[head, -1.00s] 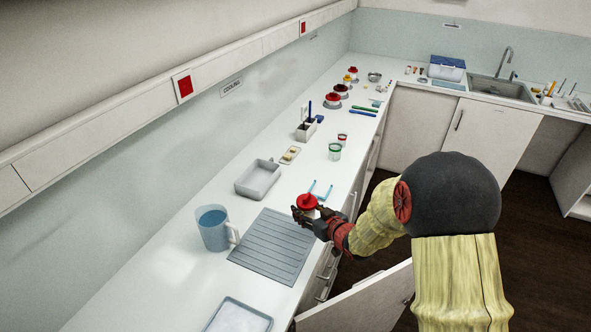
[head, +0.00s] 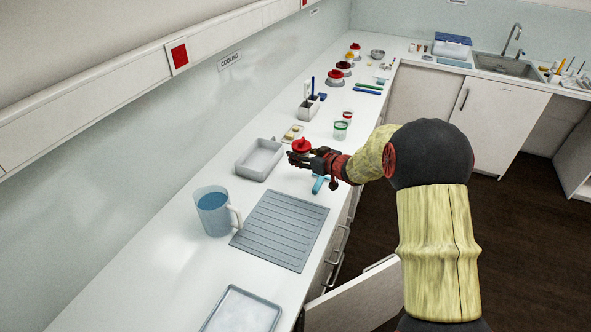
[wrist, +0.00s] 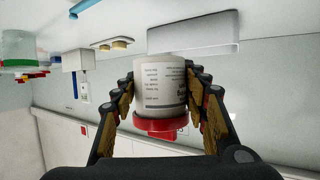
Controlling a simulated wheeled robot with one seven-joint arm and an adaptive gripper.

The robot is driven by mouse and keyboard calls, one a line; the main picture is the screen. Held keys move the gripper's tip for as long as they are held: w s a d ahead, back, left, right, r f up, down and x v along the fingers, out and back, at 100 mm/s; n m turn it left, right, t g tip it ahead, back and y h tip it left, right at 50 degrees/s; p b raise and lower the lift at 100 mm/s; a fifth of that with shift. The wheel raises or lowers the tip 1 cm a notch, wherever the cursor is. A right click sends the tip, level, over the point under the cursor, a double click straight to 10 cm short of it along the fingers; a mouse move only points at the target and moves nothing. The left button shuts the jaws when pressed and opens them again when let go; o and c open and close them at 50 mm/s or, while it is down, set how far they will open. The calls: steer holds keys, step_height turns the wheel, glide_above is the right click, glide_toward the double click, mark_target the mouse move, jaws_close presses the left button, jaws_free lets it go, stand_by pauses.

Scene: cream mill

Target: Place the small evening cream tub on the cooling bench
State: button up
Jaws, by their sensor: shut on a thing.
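My gripper (wrist: 162,105) is shut on a small white tub (wrist: 160,85) with printed text and a red lid (wrist: 158,127); its fingers press the tub from both sides. The wrist view shows the scene upside down. In the head view the red lid (head: 301,145) is on top and the fingers hide most of the tub's body. My gripper (head: 303,160) holds it over the white bench (head: 140,262), beside the grey tray's right end. I cannot tell the gap below it. A COOLING sign (head: 229,60) is on the wall behind this bench.
A grey tray (head: 245,172), a blue-filled jug (head: 213,212) and a ribbed grey mat (head: 276,238) stand near. Beyond are a yellow-topped plate (head: 292,133), a pen holder (head: 309,108), a green-banded jar (head: 340,130) and several red-lidded tubs. A cabinet door (head: 352,300) hangs open at front.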

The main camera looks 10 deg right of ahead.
steer(key=b, duration=0.1)
glide_above(295, 173)
steer(key=f, duration=0.4)
steer(key=shift+s+d+f, duration=0.1)
steer(key=shift+s+f, duration=0.1)
steer(key=shift+f, duration=0.1)
steer(key=f+b, duration=0.1)
steer(key=f, duration=0.1)
steer(key=f+b, duration=0.1)
steer(key=f, duration=0.1)
steer(key=shift+w+b, duration=0.3)
steer(key=shift+r, duration=0.15)
steer(key=o, duration=1.1)
steer(key=shift+o, duration=0.3)
